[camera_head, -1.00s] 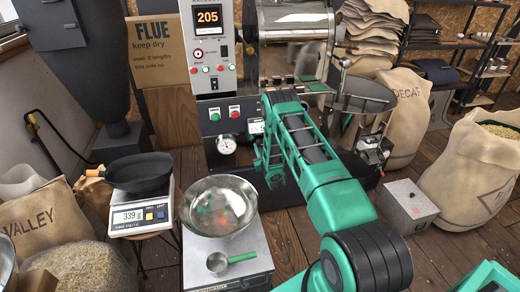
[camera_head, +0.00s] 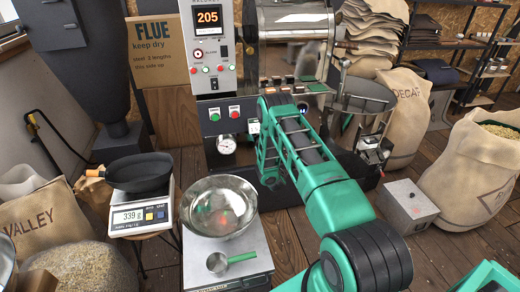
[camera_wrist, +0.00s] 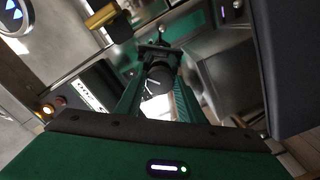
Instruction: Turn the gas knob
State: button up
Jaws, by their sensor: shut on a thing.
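The gas knob (camera_wrist: 158,78) is a dark round knob with pale marks, in the upper middle of the wrist view, in front of a pale plate. My gripper (camera_wrist: 160,62) reaches to it, with one finger on each side, and is shut on it. The fingers cover part of the knob. In the head view my green arm stretches to the front of the roaster (camera_head: 228,170). The arm hides the knob and my fingertips there, so how far the knob is turned cannot be told.
A pressure gauge (camera_head: 226,145) and a panel with green and red buttons (camera_head: 224,114) are left of my arm. A steel bowl (camera_head: 219,208) and a scale with a black pan (camera_head: 140,172) stand nearer. A grey box (camera_head: 408,205) sits on the floor at right.

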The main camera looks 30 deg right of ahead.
jog(key=shift+w+a, duration=0.15)
jog(key=shift+a, duration=0.2)
jog(key=o, duration=1.1)
jog(key=shift+c, duration=0.2)
jog(key=shift+d, duration=0.15)
jog(key=v, duration=1)
jog(key=shift+s, duration=0.4)
